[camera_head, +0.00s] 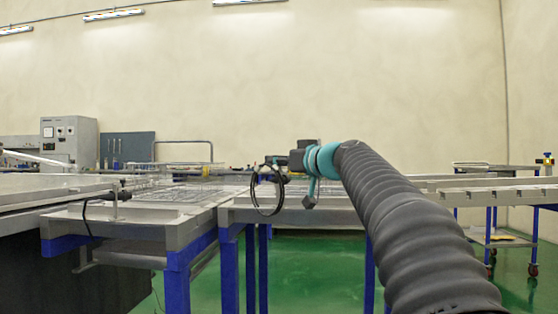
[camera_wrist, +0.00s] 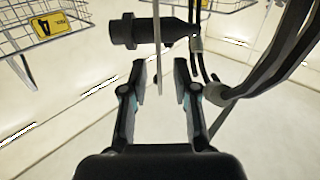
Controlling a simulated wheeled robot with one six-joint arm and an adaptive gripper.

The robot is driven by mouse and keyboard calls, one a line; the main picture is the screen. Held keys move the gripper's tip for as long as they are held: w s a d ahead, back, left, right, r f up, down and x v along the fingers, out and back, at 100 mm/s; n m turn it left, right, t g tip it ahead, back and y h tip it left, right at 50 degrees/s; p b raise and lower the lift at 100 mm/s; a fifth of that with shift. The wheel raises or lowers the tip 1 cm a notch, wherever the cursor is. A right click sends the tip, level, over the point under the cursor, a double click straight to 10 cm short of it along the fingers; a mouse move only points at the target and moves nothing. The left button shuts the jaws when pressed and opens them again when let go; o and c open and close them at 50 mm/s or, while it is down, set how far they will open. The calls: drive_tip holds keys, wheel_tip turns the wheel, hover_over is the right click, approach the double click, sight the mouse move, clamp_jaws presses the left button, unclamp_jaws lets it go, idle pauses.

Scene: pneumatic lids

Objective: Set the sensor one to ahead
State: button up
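A black cylindrical sensor-like part (camera_wrist: 145,31) lies sideways across the top of the wrist view, its wider end to the left. I cannot tell whether it is sensor one. A thin grey strip (camera_wrist: 156,50) runs down beside it towards the space between my fingers. My gripper (camera_wrist: 160,76) is open, its two fingers apart below the black part, with nothing clamped between them. In the head view my arm's end is small and partly hidden behind its teal joint, above the middle table (camera_head: 240,213).
Black cables (camera_wrist: 205,60) hang close to the right finger in the wrist view. A wire basket with a yellow tag (camera_wrist: 52,25) is at upper left. In the head view a black cable loop (camera_head: 254,190) hangs beside my arm's end. A blue-legged cart (camera_head: 492,238) stands right.

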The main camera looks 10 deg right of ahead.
drive_tip(key=shift+c, duration=0.2)
clamp_jaws()
